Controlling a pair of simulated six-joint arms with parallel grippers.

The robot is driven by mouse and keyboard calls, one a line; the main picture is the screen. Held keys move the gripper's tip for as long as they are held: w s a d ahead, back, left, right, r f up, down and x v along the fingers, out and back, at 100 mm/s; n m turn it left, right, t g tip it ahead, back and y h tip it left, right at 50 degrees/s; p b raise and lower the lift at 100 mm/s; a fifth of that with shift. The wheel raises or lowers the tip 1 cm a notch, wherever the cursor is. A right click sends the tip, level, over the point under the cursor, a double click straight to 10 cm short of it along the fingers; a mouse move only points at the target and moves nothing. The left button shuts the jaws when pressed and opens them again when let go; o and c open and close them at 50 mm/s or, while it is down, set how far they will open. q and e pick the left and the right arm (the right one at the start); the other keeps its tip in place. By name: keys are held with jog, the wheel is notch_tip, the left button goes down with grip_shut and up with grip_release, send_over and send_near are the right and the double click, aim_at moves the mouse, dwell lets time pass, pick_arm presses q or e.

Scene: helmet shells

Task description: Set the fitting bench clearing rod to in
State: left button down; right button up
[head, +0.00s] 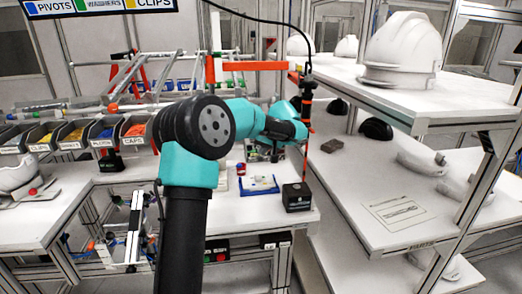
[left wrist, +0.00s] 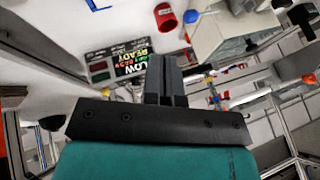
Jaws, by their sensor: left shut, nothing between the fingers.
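My left gripper (left wrist: 166,78) is shut and empty in the left wrist view, its two dark fingers together. In the head view my left arm rises from the bottom middle and bends right over the white bench (head: 225,207); its fingertips are hard to make out there. In the left wrist view a small display panel (left wrist: 128,62) with coloured lettering lies beyond the fingers, apart from them. I cannot pick out the clearing rod with certainty; an orange-red knob (left wrist: 308,79) shows at the right of that view. My right gripper is not in view.
A blue tray (head: 259,185) and a black box (head: 298,197) stand on the bench. Labelled parts bins (head: 85,133) line the left back. A shelf rack (head: 400,115) with a white helmet shell (head: 402,45) stands at right. A red cup (left wrist: 165,17) shows in the wrist view.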

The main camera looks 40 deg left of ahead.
pick_arm(q)
jog(key=x, duration=0.7)
jog(key=shift+a+f, duration=0.1)
jog(key=shift+f, duration=0.1)
jog(key=a, duration=0.1)
jog(key=s+a+f, duration=0.1)
jog(key=shift+s+a, duration=0.3)
jog(key=shift+s+a+f, duration=0.15)
jog(key=shift+s+a, duration=0.05)
jog(key=shift+a, duration=0.15)
